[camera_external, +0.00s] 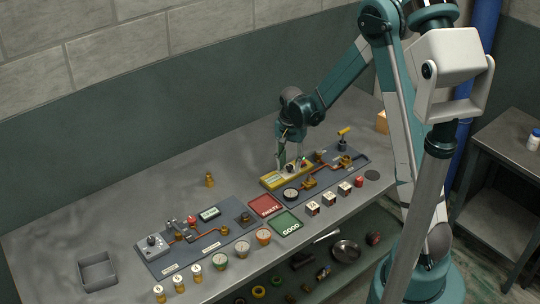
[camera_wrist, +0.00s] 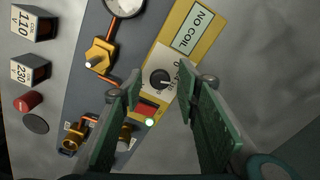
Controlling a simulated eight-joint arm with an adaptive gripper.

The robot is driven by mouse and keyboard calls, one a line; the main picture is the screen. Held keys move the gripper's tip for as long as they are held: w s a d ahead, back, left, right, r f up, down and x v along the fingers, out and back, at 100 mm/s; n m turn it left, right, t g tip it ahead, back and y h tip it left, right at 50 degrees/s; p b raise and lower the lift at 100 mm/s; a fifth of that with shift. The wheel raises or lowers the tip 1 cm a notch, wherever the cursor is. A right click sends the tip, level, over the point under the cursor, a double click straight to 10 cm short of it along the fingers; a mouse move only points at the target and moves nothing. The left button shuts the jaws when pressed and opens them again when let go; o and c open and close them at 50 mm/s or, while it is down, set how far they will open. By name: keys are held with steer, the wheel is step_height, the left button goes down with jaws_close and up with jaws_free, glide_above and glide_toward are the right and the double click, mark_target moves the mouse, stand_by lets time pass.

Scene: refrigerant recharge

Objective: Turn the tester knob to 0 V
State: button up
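The yellow tester (camera_external: 272,183) lies on the right-hand board on the bench. In the wrist view the tester (camera_wrist: 212,12) shows a display reading "NO COIL" (camera_wrist: 193,28). Its black round knob (camera_wrist: 160,79) sits on a pale panel with small markings beside it that are too small to read surely. A red part (camera_wrist: 148,108) lies below the knob. My gripper (camera_wrist: 160,90) points down over the tester. Its two green fingers are apart, one on each side of the knob in the picture, with nothing between them. In the external view my gripper (camera_external: 289,160) hangs just above the tester.
A round gauge (camera_wrist: 125,5) and brass fittings on orange pipe (camera_wrist: 100,57) are close to the tester. Blocks marked 110 V (camera_wrist: 34,24) and 230 V (camera_wrist: 28,70) stand left. Red FAULTY (camera_external: 265,205) and green GOOD (camera_external: 287,224) pads lie nearby. The bench behind is mostly clear.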

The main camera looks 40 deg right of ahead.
steer(key=c, duration=0.9)
steer(key=shift+n+b, duration=1.1)
steer(key=shift+n, duration=0.4)
steer(key=shift+n+b, duration=0.8)
steer(key=shift+n, duration=1)
steer(key=o, duration=0.9)
